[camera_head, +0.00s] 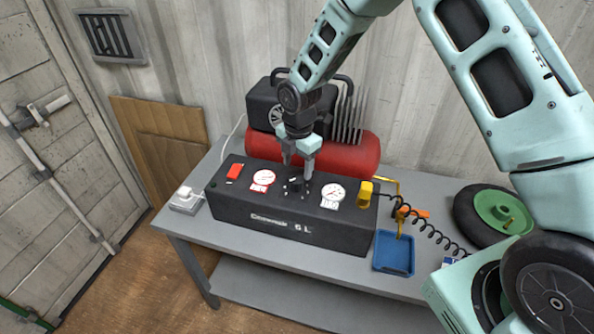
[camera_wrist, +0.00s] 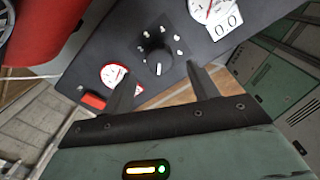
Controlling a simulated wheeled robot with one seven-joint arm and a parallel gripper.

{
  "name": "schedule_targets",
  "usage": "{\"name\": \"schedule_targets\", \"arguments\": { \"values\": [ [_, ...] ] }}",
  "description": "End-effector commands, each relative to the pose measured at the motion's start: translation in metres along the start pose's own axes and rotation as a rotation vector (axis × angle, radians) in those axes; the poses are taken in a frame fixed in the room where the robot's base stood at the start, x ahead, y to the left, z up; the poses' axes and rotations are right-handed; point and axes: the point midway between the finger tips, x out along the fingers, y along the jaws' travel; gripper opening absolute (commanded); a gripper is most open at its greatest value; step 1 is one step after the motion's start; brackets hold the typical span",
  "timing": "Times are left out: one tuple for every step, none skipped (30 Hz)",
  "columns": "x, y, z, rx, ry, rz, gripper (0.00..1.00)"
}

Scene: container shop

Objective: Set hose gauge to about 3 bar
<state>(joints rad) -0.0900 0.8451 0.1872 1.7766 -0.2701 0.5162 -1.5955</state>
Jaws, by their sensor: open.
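A black compressor panel (camera_head: 262,212) carries two round gauges with a black knob (camera_head: 296,185) between them. The left gauge (camera_head: 263,178) has a red face edge; the right gauge (camera_head: 333,192) is white with a readout card below. In the wrist view the right gauge (camera_wrist: 203,8) has a readout like 0.0. I cannot tell for sure where its needle points. My gripper (camera_head: 297,172) points down over the knob, open and empty. In the wrist view the knob (camera_wrist: 158,62) shows between and just beyond the fingertips (camera_wrist: 160,72), with pale marks around it.
A red switch (camera_head: 234,171) sits at the panel's left. A yellow coupling (camera_head: 365,194) with a black coiled hose (camera_head: 415,219) is at its right. Behind are the red tank (camera_head: 345,153) and motor. A blue tray (camera_head: 394,252) and a wheel (camera_head: 493,214) lie on the grey table.

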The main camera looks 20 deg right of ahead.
Motion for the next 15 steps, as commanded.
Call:
{"name": "schedule_targets", "arguments": {
  "values": [
    [0.007,0.000,-0.001,-0.001,0.001,-0.003,0.59],
    [0.013,0.000,-0.001,-0.001,0.001,-0.003,0.59],
    [0.019,-0.001,-0.001,-0.001,0.000,-0.003,0.59],
    [0.024,0.000,-0.001,-0.001,0.000,-0.002,0.59],
    [0.027,0.000,-0.001,-0.001,0.001,-0.002,0.59],
    [0.032,0.000,-0.001,-0.001,0.001,-0.002,0.59],
    [0.035,0.000,-0.001,0.000,0.001,-0.002,0.59],
    [0.037,0.000,0.000,0.000,0.001,-0.001,0.59],
    [0.040,0.000,0.000,0.000,0.000,0.000,0.59],
    [0.042,0.000,0.000,0.000,0.000,0.000,0.59],
    [0.044,0.000,0.000,0.000,0.000,0.000,0.59],
    [0.045,0.000,0.000,0.000,0.000,0.000,0.59],
    [0.046,0.000,0.000,0.000,-0.001,0.000,0.59],
    [0.047,0.000,0.000,-0.001,-0.001,0.001,0.59],
    [0.047,0.000,0.000,-0.001,-0.001,0.001,0.59]
  ]
}}
